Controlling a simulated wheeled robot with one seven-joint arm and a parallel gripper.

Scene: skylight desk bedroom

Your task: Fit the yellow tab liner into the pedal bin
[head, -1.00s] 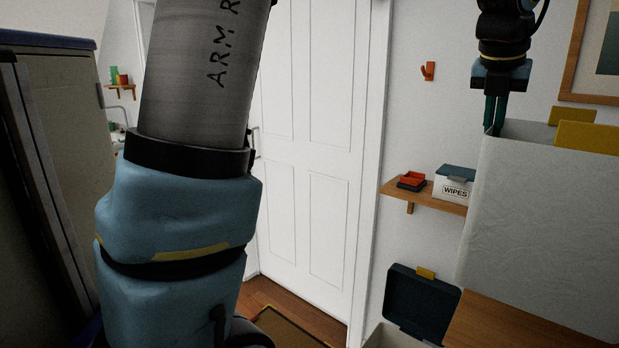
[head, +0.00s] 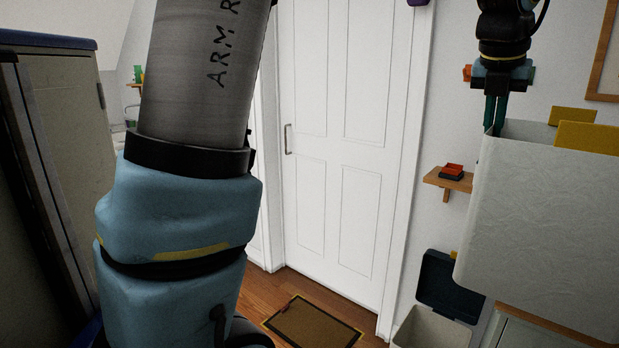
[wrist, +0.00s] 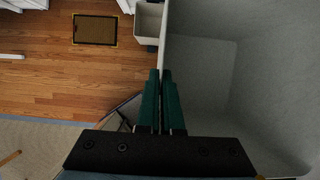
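The liner is a pale grey, open-topped box (head: 535,225) with yellow tabs (head: 588,137) on its rim, at the right of the head view. My gripper (head: 494,128) is shut on its near-left wall at the rim and holds it up in the air. In the wrist view my fingers (wrist: 161,78) pinch the wall, and the hollow inside of the liner (wrist: 200,70) shows at right. The pedal bin (head: 428,330) stands on the floor, pale with its dark lid (head: 450,287) raised. The liner hides part of it. Its pale body also shows at the top of the wrist view (wrist: 149,20).
A white door (head: 340,130) and a brown doormat (head: 312,325) lie ahead, left of the bin. A tall cabinet (head: 70,150) is at left. Wooden floor (wrist: 50,75) is open near the mat.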

